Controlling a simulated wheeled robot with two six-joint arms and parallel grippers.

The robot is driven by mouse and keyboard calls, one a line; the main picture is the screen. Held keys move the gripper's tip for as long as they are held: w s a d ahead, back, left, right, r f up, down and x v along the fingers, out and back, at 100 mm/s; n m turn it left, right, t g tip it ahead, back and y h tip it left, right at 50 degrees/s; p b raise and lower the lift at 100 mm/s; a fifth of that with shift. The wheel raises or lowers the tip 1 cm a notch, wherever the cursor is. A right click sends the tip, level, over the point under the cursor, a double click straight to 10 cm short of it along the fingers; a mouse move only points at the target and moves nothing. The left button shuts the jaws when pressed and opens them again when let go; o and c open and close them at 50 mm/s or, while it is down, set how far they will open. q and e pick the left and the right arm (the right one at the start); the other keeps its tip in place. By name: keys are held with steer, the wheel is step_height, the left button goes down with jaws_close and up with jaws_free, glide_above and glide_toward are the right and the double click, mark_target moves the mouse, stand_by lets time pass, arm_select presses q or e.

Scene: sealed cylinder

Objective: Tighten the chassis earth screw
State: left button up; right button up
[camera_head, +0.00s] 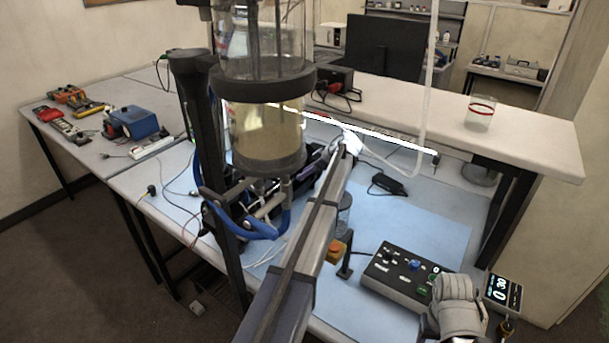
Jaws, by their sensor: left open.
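I cannot make out the chassis earth screw; it is hidden or too small to tell. The sealed cylinder (268,132), clear with dark rings and cloudy yellowish contents, stands in a dark frame left of centre. Metal fittings and blue hoses (262,232) sit below it. My left arm reaches up from the bottom middle. Its gripper (345,143) is open, right of the cylinder, near the front of the raised shelf. Its fingertips are small and partly lost in glare, and I cannot tell whether they touch anything.
A black adapter (388,185) lies on the blue mat (425,220). A glass beaker (480,113) stands on the white shelf (535,138). Loose wires lie left.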

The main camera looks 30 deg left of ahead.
arm_select(q)
steer(key=shift+a+f, duration=0.2)
steer(key=shift+f, duration=0.1)
jaws_close()
steer(key=shift+s, duration=0.1)
